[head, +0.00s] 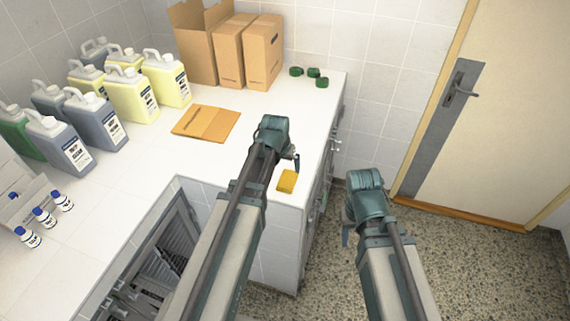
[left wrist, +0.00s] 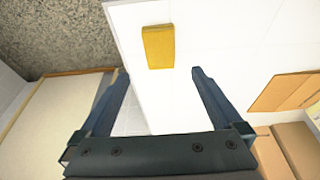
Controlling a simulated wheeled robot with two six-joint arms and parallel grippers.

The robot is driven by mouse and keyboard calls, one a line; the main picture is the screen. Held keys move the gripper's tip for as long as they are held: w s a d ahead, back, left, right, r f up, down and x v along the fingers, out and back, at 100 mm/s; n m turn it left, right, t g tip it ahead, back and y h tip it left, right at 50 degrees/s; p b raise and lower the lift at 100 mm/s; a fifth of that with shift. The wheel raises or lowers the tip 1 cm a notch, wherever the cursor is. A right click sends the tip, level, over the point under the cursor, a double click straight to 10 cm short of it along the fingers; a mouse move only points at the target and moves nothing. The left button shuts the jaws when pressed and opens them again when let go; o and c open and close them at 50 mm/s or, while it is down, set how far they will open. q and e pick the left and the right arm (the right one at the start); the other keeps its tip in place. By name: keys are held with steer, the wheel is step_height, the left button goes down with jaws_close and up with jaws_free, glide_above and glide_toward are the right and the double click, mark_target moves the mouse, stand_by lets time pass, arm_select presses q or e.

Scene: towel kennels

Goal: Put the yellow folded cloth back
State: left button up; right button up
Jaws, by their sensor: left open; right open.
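The yellow folded cloth (head: 287,181) lies flat on the white counter near its front right corner. It also shows in the left wrist view (left wrist: 158,47), beyond the open fingers and not between them. My left gripper (head: 292,163) is above the counter, close to the cloth in the head view; its fingers are partly hidden there. In the left wrist view my left gripper (left wrist: 160,74) is open and empty. My right gripper (head: 346,228) hangs over the floor to the right of the counter, apart from the cloth, and looks empty.
A flat cardboard piece (head: 207,123) lies on the counter (head: 160,170). Cardboard boxes (head: 245,50) and green rolls (head: 313,73) stand at the back. Several jugs (head: 130,94) and small bottles (head: 45,217) fill the left. A closed door (head: 480,110) is at right.

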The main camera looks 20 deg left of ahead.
arm_select(q)
steer(key=s+d+m+g, duration=0.1)
steer(key=s+d+g, duration=0.1)
steer(key=s+d, duration=0.4)
steer(key=s+d+f+m+g+y, duration=0.1)
steer(key=s+d, duration=0.6)
steer(key=s, duration=0.7)
steer(key=shift+d+m+g, duration=0.2)
steer(key=shift+m+g, duration=0.3)
steer(key=shift+m, duration=0.1)
step_height(320, 180, down, 14)
steer(key=b, duration=1.3)
steer(key=shift+b, duration=0.4)
steer(key=shift+w+r, duration=0.1)
